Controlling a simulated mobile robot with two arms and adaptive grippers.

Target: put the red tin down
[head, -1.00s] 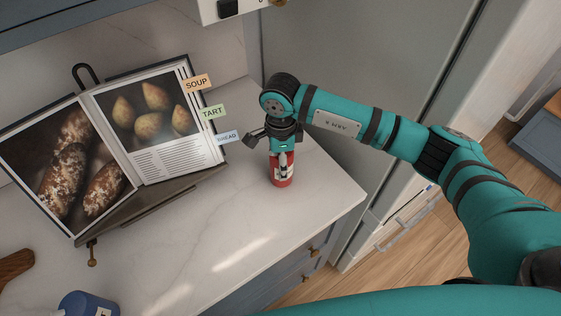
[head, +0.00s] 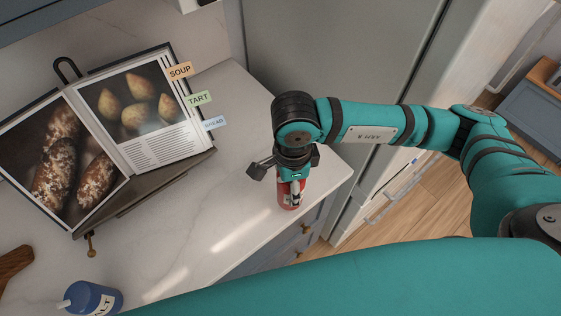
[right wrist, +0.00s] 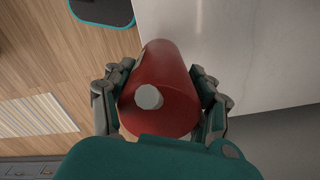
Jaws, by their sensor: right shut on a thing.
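The red tin (head: 289,196) is in my right gripper (head: 290,182), at the right end of the counter (head: 235,200), by its front edge. In the right wrist view the tin (right wrist: 172,75) lies between the two fingers of the right gripper (right wrist: 160,100), which are shut on its sides. A pale round spot shows on the tin. The tin's outline there crosses the counter edge, with floor to its left and counter to its right. I cannot tell whether its base touches the counter. My left gripper is not in view.
An open cookbook (head: 135,108) with coloured tabs stands on a dark stand at the left. A blue salt container (head: 95,298) and a wooden board (head: 14,265) are at the lower left. The grey fridge (head: 340,60) is beyond the counter's right end. The middle of the counter is clear.

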